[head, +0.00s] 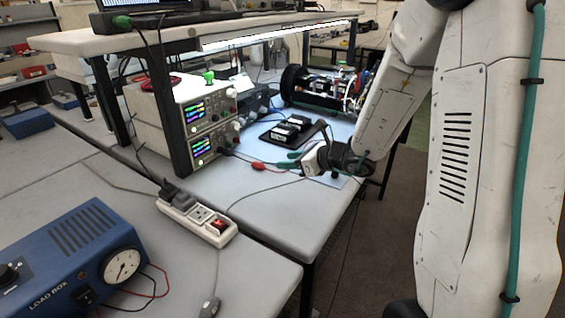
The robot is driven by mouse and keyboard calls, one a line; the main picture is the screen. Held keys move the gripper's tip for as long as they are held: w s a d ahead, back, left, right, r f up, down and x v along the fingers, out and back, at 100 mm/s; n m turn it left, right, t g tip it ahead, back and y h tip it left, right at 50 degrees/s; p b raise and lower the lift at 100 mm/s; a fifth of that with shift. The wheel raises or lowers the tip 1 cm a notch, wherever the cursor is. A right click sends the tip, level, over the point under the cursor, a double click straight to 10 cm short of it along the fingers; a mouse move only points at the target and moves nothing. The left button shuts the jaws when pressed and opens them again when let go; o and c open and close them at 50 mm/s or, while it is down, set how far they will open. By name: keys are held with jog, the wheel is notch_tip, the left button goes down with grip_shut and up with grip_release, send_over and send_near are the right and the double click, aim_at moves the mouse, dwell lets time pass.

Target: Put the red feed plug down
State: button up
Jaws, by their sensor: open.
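The red feed plug (258,166) lies on the pale bench top (275,215), near the front of the instrument stack. A thin dark lead runs by it along the bench. My gripper (283,160) is low over the bench just right of the plug, with its teal fingers pointing left towards it. The fingers are open, and the plug shows just beyond their tips. At this size I cannot tell whether a finger touches the plug.
Stacked instruments (208,125) with lit screens stand left of the plug. Behind my gripper are a dark tray (274,140) with modules and an open cylinder (292,84). A power strip (198,215) and blue load box (75,262) are at front left.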

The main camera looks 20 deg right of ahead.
jog(key=shift+s+r, duration=0.2)
jog(key=shift+s, duration=0.05)
jog(key=s+a+r+n+g+y, duration=0.1)
jog(key=s+a+r+n+g, duration=0.4)
jog(key=s+n, duration=0.4)
jog(key=s+a+r+n+g+y, duration=0.1)
jog(key=s+a+r+n+g, duration=0.2)
jog(key=s+a+r+n, duration=0.35)
jog(key=s+d+n+g+h, duration=0.1)
jog(key=s+d+n+h, duration=0.3)
jog(key=s+n, duration=0.3)
jog(key=s+d+n+h, duration=0.4)
jog(key=s+n+h, duration=0.1)
jog(key=s, duration=0.5)
jog(key=shift+s+d+n+g, duration=0.3)
jog(key=shift+s+n+g, duration=0.1)
jog(key=shift+n, duration=0.45)
